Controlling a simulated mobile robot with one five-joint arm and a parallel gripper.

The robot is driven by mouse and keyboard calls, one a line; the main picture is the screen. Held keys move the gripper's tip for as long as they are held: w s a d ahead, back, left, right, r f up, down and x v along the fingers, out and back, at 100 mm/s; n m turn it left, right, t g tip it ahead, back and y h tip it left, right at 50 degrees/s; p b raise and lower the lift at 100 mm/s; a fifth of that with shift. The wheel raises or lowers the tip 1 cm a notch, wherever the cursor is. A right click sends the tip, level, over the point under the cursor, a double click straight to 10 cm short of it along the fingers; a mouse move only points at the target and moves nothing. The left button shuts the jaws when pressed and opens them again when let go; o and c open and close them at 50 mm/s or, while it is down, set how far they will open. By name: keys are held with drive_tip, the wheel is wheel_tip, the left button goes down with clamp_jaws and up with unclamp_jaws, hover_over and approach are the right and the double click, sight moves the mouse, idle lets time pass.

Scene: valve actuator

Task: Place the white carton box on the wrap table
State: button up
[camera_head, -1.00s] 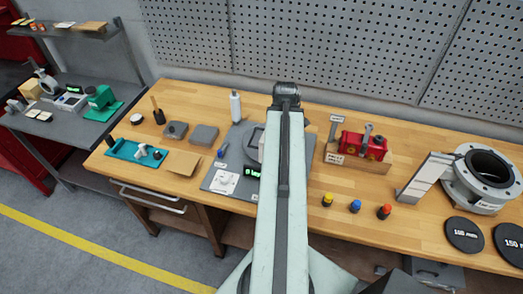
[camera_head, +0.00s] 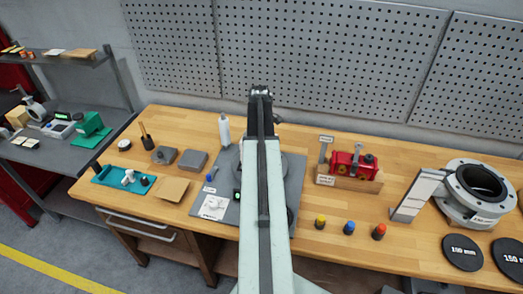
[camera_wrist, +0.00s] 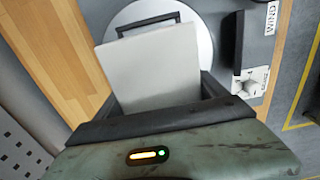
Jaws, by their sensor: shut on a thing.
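In the wrist view my gripper (camera_wrist: 160,88) is shut on the white carton box (camera_wrist: 150,65), which sits between its dark jaws. The box shows as a plain pale face. Behind it is the round pale disc of the wrap table (camera_wrist: 160,8), on a grey plate. I cannot tell whether the box touches the disc. In the head view the grey wrap table (camera_head: 290,190) lies mid-bench, partly covered by my arm. My gripper and the box are hidden there.
A red valve actuator (camera_head: 352,165) on a wooden block stands right of the wrap table. Yellow, blue and red capped bottles (camera_head: 348,227) stand in front. A white bottle (camera_head: 224,130) stands behind, left of my arm. A teal tray (camera_head: 122,176) lies left.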

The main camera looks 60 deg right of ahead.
drive_tip(key=f+b, duration=0.4)
drive_tip(key=shift+w+d, duration=0.25)
drive_tip(key=shift+d, duration=0.05)
drive_tip(key=shift+r, duration=0.25)
drive_tip(key=shift+f, duration=0.25)
drive_tip(key=o, duration=1.9)
drive_tip(key=shift+r, duration=0.1)
wheel_tip(320, 180, up, 13)
drive_tip(key=p, duration=1.2)
drive_tip(key=shift+f+p, duration=0.2)
drive_tip(key=shift+p, duration=0.15)
drive_tip(key=shift+f, duration=0.15)
